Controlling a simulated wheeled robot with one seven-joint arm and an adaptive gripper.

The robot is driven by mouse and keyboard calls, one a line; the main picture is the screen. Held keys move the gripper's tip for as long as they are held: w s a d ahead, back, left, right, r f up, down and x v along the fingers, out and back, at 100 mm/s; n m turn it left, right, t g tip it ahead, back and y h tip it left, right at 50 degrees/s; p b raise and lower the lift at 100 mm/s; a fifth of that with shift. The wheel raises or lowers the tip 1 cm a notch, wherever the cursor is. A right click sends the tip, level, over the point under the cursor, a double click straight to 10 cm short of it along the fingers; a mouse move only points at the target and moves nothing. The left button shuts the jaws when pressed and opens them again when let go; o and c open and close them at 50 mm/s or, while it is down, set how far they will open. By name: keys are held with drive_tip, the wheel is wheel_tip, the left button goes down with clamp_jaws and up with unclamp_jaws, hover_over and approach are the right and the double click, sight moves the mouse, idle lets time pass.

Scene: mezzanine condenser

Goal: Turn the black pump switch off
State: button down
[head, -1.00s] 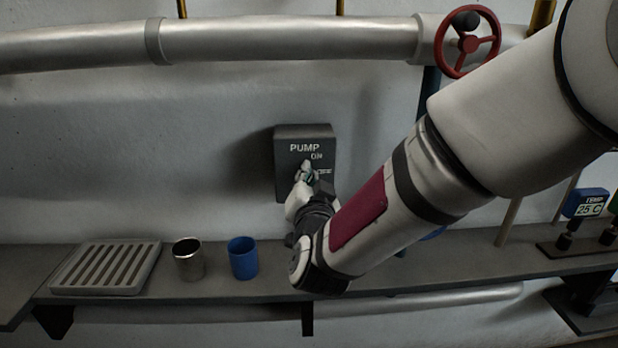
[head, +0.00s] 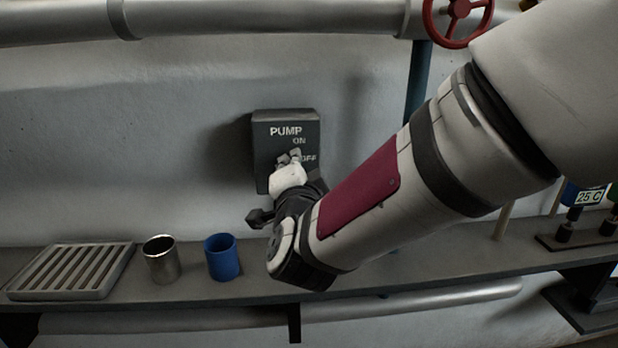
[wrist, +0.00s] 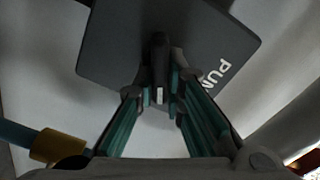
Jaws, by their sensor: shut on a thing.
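The dark pump switch box (head: 262,135) is on the wall, with PUMP, ON and OFF lettering; the OFF label is partly beside my fingers. In the wrist view, the box (wrist: 115,35) fills the upper middle, turned at an angle. The black switch lever (wrist: 159,65) points out from it, with a pale mark at its tip. My gripper (wrist: 153,98) is shut on the lever, one finger on each side. In the head view, my gripper (head: 290,158) is at the lower part of the box and hides the lever, so its setting cannot be read.
Below is a grey shelf (head: 190,292) with a slotted tray (head: 118,255), a metal cup (head: 161,262) and a blue cup (head: 222,259). A red valve wheel (head: 459,10) is on the upper pipe (head: 260,18). A 25 C display (head: 590,196) stands at right.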

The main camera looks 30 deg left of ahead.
drive_tip(key=m+b, duration=0.4)
drive_tip(key=shift+w+d+f+b, duration=0.1)
drive_tip(key=shift+f+b, duration=0.25)
drive_tip(key=shift+m+b, duration=0.8)
drive_tip(key=shift+b, duration=0.15)
drive_tip(key=c, duration=1.7)
unclamp_jaws()
drive_tip(key=shift+o, duration=0.2)
